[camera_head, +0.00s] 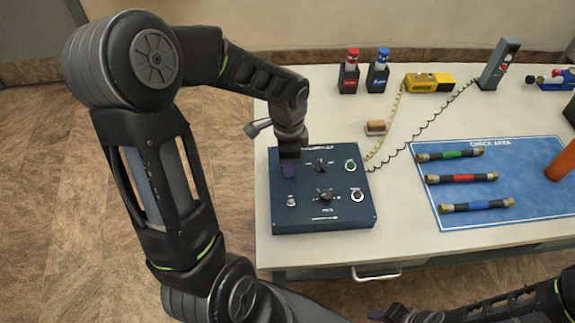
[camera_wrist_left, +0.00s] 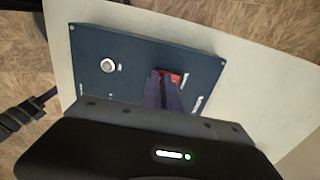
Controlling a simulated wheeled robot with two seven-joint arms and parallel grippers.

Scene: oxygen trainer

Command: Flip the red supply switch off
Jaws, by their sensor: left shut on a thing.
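The dark blue control panel (camera_head: 322,215) lies on the left part of the table, with black knobs and round buttons on its face. My left gripper (camera_head: 288,170) reaches down onto the panel's upper left area. In the left wrist view its fingers (camera_wrist_left: 165,92) are together at the red switch (camera_wrist_left: 174,77), shut on it. Only part of the red switch shows between and beyond the fingers, so I cannot tell its position. In the head view the gripper hides the switch.
A blue check-area mat (camera_head: 430,200) with several coloured hoses lies to the right. A red bottle (camera_head: 348,75), a blue bottle (camera_head: 378,75), a yellow device (camera_head: 429,81) and a grey handset (camera_head: 499,65) stand behind. A small brown block (camera_head: 376,127) and cords lie near the panel.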

